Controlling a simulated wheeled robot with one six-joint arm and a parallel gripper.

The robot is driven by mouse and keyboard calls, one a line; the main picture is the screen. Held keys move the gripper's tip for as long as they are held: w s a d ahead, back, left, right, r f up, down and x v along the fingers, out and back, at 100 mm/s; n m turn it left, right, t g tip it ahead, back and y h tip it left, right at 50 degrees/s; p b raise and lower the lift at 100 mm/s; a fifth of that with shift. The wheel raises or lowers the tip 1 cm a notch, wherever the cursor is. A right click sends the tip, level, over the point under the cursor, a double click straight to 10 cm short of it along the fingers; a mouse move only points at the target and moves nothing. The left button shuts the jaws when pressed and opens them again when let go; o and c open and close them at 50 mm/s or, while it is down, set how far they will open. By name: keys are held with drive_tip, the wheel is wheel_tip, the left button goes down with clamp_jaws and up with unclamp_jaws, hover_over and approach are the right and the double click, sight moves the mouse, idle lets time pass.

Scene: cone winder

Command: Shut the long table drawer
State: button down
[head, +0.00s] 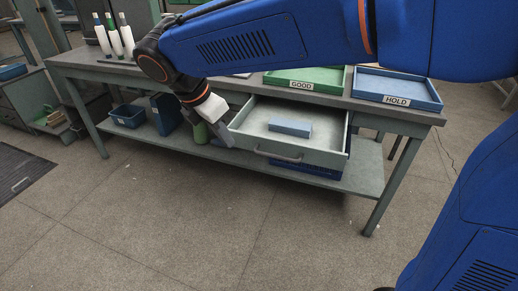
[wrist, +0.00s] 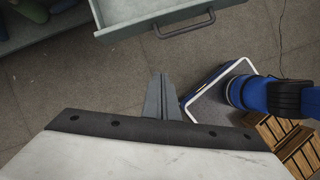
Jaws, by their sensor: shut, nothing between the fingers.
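The long table drawer (head: 318,158) is pulled well out from under the table top, and a grey-blue block (head: 290,127) lies in it. Its dark curved handle (head: 279,157) is on the front panel. My gripper (head: 228,138) is shut and empty, just left of the drawer's front left corner in the head view. I cannot tell there whether it touches. In the wrist view the shut fingers (wrist: 159,90) show apart from the drawer front (wrist: 135,26), with the handle (wrist: 185,28) to their upper right.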

sight(250, 149)
drive_tip(key=w+d+f, duration=0.5)
drive_tip(key=f, duration=0.4)
drive_tip(key=shift+w+d, duration=0.25)
drive_tip(key=shift+d, duration=0.05)
drive_tip(key=shift+w, duration=0.1)
drive_tip(key=w+d, duration=0.3)
drive_tip(key=w, duration=0.5)
drive_tip(key=w+d, duration=0.3)
drive_tip(key=w, duration=0.5)
drive_tip(key=w+d, duration=0.3)
drive_tip(key=w, duration=0.5)
drive_tip(key=shift+w, duration=0.15)
drive_tip(key=shift+w+r, duration=0.15)
drive_tip(key=shift+w, duration=0.2)
drive_tip(key=shift+d, duration=0.1)
